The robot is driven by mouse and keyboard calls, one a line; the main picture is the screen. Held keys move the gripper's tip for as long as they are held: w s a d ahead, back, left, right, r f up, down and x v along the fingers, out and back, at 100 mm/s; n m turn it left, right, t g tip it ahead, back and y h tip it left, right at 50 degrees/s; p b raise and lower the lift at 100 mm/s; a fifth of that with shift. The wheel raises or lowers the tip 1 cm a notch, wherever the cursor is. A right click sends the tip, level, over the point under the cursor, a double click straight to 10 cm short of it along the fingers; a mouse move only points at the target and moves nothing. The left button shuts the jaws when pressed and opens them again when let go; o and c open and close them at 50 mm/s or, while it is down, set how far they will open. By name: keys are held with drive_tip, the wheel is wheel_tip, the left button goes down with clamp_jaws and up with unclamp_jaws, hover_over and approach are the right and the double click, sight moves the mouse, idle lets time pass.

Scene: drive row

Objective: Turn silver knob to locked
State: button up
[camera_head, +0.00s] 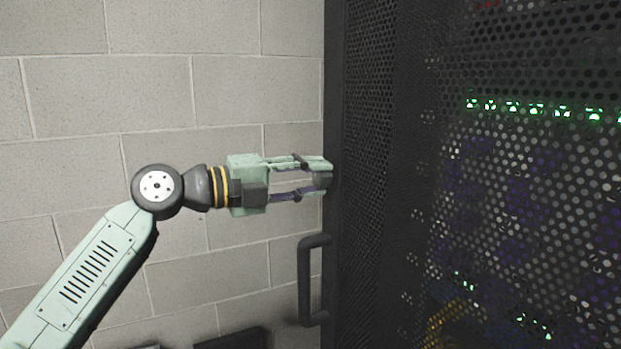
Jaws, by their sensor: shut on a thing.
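My gripper (322,174) reaches in from the left, level, with its fingertips at the left edge of the black perforated rack door (365,150). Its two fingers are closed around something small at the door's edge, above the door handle. The silver knob sits between the fingertips and is mostly hidden by them. I cannot make out which way the knob points, nor any locked mark.
A dark vertical bar handle (304,280) sticks out from the door edge just below my gripper. Green lights (535,109) glow behind the mesh. A pale block wall (200,90) stands behind my arm. Dark objects (232,341) show at the bottom edge.

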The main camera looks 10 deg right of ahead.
drive_tip(key=shift+r, duration=0.1)
drive_tip(key=o, duration=1.1)
drive_tip(key=shift+o, duration=0.2)
drive_tip(key=shift+a, duration=0.15)
drive_tip(key=s+a, duration=0.2)
drive_tip(key=a, duration=0.9)
drive_tip(key=shift+s+a, duration=0.15)
drive_tip(key=shift+a, duration=0.15)
drive_tip(key=shift+r, duration=0.1)
